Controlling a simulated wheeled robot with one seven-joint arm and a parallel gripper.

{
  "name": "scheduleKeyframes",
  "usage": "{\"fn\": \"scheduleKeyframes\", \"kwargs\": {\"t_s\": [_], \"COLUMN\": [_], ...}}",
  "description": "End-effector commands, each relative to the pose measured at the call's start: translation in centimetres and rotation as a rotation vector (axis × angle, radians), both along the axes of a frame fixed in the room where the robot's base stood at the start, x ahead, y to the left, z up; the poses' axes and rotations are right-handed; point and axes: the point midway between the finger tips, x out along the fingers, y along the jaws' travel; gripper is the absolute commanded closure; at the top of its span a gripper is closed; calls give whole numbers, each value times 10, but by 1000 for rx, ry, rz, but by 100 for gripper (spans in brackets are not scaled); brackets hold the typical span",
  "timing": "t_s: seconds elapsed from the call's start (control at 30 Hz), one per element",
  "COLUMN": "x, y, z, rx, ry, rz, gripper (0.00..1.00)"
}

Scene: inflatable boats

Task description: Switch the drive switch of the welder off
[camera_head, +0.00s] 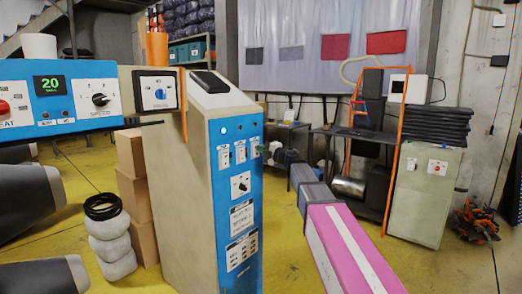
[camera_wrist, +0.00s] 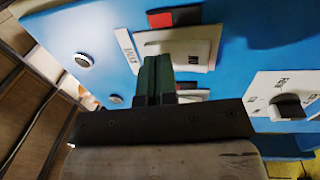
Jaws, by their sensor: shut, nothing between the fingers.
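The welder's cabinet (camera_head: 238,200) stands upright in the middle, with a blue front. A row of small switches (camera_head: 240,152) sits on its upper half, above a black rotary knob (camera_head: 240,184). My gripper (camera_head: 267,149) is at the right end of this row, close to the panel. In the wrist view my gripper (camera_wrist: 158,60) is shut and empty, its dark green fingers in front of a white switch plate (camera_wrist: 203,45). A red and black switch part (camera_wrist: 175,18) shows beyond it. The fingers hide part of the plate; contact and the drive switch's position cannot be told.
The rotary knob (camera_wrist: 290,106) also shows in the wrist view, right of my gripper. A blue control box (camera_head: 75,95) with a lit display is at the left. Cardboard boxes (camera_head: 135,190) stand left of the cabinet. A pale cabinet (camera_head: 425,200) stands at the right.

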Motion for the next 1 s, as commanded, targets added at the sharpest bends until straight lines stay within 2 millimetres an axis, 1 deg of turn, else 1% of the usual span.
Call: {"fn": "scheduleKeyframes", "kwargs": {"t_s": [0.3,0.5,0.7,1.0], "x": [-38,-56,-64,-64], "y": [-45,-69,-80,-81], "z": [-7,-11,-12,-12], "rx": [0,0,0,0], "ry": [0,0,0,0], "rz": [-2,-1,-1,0], "gripper": [100,100,100,100]}}
